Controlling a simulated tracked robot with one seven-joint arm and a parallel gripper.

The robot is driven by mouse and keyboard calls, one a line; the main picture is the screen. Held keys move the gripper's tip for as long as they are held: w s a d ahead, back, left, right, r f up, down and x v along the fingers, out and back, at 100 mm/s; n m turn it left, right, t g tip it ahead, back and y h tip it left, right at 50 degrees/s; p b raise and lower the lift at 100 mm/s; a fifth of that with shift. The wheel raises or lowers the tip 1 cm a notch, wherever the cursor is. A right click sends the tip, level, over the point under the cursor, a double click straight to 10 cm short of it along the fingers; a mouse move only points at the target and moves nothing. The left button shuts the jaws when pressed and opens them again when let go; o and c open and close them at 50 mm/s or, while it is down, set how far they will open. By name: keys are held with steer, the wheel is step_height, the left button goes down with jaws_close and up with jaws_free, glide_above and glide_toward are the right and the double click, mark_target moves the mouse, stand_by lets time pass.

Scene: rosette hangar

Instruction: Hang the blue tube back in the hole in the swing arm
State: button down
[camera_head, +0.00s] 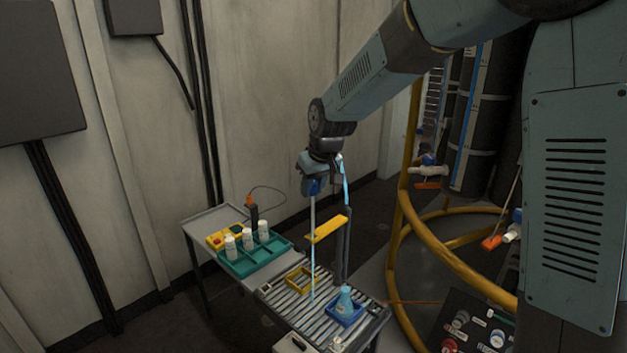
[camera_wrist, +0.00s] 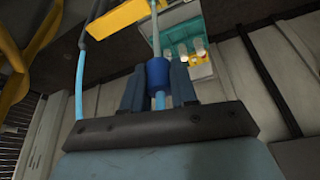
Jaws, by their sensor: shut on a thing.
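The blue tube (camera_head: 312,225) is a thin pale stem with a blue collar, hanging about upright below my gripper (camera_head: 313,187). My gripper is shut on the blue collar (camera_wrist: 157,73), which shows between its fingers in the wrist view. The swing arm (camera_head: 330,227) is a flat yellow bar on a dark post (camera_head: 342,255). It also shows at the top of the wrist view (camera_wrist: 118,18). I cannot tell whether the stem is in the hole, which is hidden.
Below, a roller table (camera_head: 283,301) carries a yellow tray (camera_head: 291,281) and a blue flask (camera_head: 345,300) in a blue tray. A teal rack (camera_head: 236,266) with white bottles stands on the side table to the left. A yellow pipe frame (camera_head: 438,252) rises at right. A light-blue hose (camera_head: 345,178) runs near the post.

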mark_target(313, 226)
steer(key=shift+f, duration=0.55)
stand_by(0.7)
steer(key=shift+f, duration=1)
steer(key=shift+f, duration=2.25)
steer(key=shift+f, duration=2.15)
steer(key=c, duration=1.1)
jaws_free()
steer(key=shift+s+f, duration=0.1)
steer(key=o, duration=0.3)
steer(key=shift+s, duration=0.1)
